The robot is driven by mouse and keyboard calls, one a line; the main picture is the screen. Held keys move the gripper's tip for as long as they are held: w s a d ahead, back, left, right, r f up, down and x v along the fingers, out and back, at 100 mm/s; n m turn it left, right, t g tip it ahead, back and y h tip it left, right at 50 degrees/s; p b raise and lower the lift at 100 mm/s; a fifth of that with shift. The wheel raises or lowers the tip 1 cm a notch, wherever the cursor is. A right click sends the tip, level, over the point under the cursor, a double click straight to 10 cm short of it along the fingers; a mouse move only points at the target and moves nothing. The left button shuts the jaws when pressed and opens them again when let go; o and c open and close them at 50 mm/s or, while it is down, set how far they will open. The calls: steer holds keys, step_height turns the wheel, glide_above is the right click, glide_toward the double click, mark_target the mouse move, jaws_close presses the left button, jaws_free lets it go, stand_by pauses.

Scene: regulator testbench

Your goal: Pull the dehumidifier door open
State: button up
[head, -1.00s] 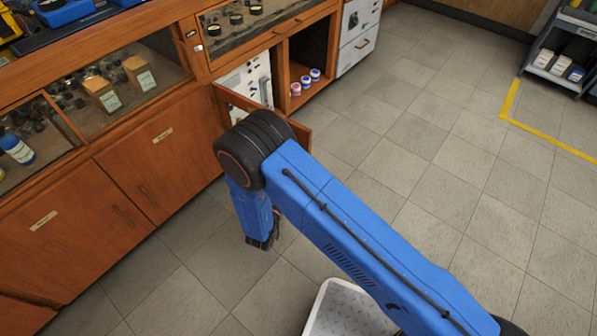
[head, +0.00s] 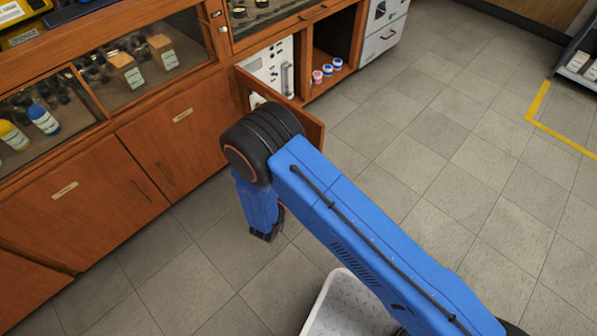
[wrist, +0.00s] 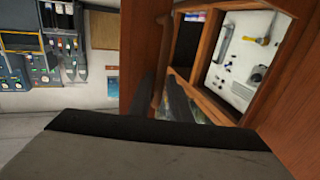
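The wooden door (head: 313,127) stands part open, swung out from the cabinet front; my arm covers much of it. Behind it, in the cabinet opening, is a white unit (head: 269,66) with small controls and a clear tube. My gripper (head: 266,234) points down in front of the cabinet, beyond my elbow, and its fingers are small and dark there. In the wrist view, the white panel (wrist: 243,58) shows through a wooden frame at right. Dark gripper parts (wrist: 158,98) lie near a thin wooden bar (wrist: 163,60). I cannot tell whether the fingers touch the bar or grip it.
An open cubby (head: 338,62) beside the door holds several small jars. Closed wooden cabinets (head: 165,140) line the left, under glass cases with bottles. A light tray (head: 345,305) is at the bottom. Open tiled floor (head: 440,150) lies to the right, with a yellow line.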

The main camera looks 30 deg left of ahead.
steer(key=s, duration=1.7)
steer(key=shift+s+d, duration=0.2)
steer(key=shift+d, duration=0.05)
